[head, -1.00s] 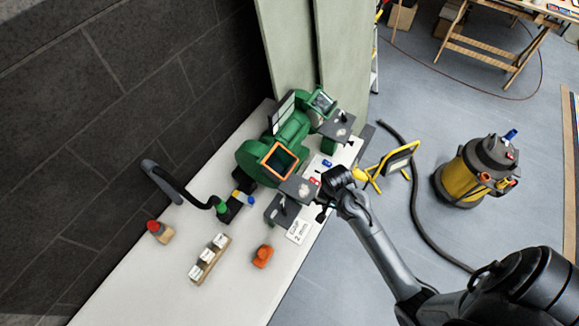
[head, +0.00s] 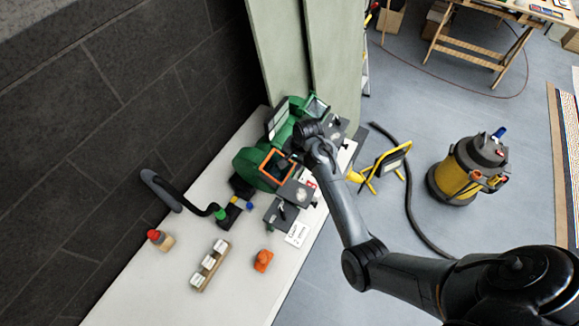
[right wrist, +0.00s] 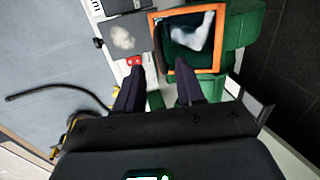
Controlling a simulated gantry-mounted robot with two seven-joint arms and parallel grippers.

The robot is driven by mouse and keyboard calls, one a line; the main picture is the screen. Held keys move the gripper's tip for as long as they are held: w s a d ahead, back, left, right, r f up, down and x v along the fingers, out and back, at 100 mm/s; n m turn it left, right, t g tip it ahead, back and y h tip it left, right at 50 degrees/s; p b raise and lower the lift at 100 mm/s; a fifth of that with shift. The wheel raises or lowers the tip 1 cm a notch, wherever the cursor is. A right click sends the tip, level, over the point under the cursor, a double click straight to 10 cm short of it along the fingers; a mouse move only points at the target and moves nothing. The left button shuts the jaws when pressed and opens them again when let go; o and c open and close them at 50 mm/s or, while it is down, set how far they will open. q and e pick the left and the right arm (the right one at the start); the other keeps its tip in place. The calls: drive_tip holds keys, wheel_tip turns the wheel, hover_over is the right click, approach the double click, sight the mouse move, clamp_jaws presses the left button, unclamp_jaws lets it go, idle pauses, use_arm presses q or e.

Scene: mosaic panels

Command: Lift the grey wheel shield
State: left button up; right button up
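The green bench grinder (head: 252,163) stands on the white bench. A shield with a grey frame and clear pane (head: 317,107) sits over its far wheel in the head view. A second shield with an orange frame (head: 276,167) is over the near wheel; it also fills the upper middle of the right wrist view (right wrist: 218,56). My right gripper (right wrist: 158,66) is open and empty, its fingers pointing toward the orange-framed shield's lower left. In the head view my right wrist covers the grinder's middle. The grey-framed shield cannot be made out in the right wrist view. My left gripper is out of view.
Grey tool rests (head: 281,213) and a label card (head: 298,234) lie at the bench's front edge. A yellow work lamp (head: 385,165) and vacuum (head: 468,168) are right.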

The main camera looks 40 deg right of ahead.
sight(288, 171)
drive_tip(key=shift+p+x, duration=0.35)
drive_tip(key=shift+x, duration=2.2)
clamp_jaws()
